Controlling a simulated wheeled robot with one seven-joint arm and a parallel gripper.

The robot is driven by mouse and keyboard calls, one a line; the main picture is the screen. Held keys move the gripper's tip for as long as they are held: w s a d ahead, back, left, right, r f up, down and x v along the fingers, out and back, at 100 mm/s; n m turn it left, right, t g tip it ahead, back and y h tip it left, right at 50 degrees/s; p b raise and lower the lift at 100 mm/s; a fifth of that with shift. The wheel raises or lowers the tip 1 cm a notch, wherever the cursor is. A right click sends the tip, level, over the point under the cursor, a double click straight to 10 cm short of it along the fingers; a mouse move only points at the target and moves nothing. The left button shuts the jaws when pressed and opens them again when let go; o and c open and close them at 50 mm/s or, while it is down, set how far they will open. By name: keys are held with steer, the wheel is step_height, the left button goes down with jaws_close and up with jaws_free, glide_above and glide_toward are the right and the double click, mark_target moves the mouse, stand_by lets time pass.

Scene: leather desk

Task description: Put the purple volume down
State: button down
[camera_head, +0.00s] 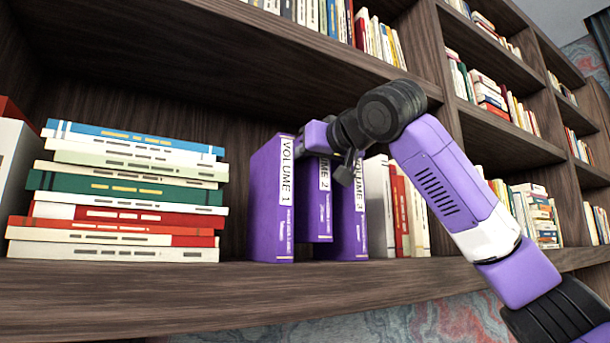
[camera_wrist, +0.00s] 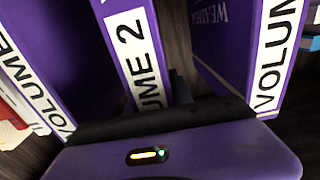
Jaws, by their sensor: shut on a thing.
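The purple volumes stand on the shelf with white labels on their spines. Volume 1 (camera_head: 272,205) is on the left and Volume 3 (camera_head: 350,215) on the right. Volume 2 (camera_head: 322,210) is upright between them, its lower edge higher in the picture than theirs; it looks lifted off the shelf. My gripper (camera_head: 313,138) is shut on Volume 2 near its top. In the wrist view, Volume 2 (camera_wrist: 132,45) is at the centre, with a dark finger beside it and a purple volume on each side. The far finger is hidden.
A stack of lying books (camera_head: 130,190) is to the left, with a gap before Volume 1. Upright white and red books (camera_head: 400,210) stand close right of Volume 3. The shelf's front edge (camera_head: 150,285) is below, and an upper shelf (camera_head: 290,50) hangs overhead.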

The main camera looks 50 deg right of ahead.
mark_target(325, 163)
steer(key=shift+f, duration=1.55)
steer(key=shift+f, duration=0.15)
steer(key=c, duration=1.1)
jaws_free()
steer(key=shift+r, duration=0.25)
steer(key=b+v, duration=0.4)
steer(key=v, duration=0.8)
steer(key=shift+s, duration=0.1)
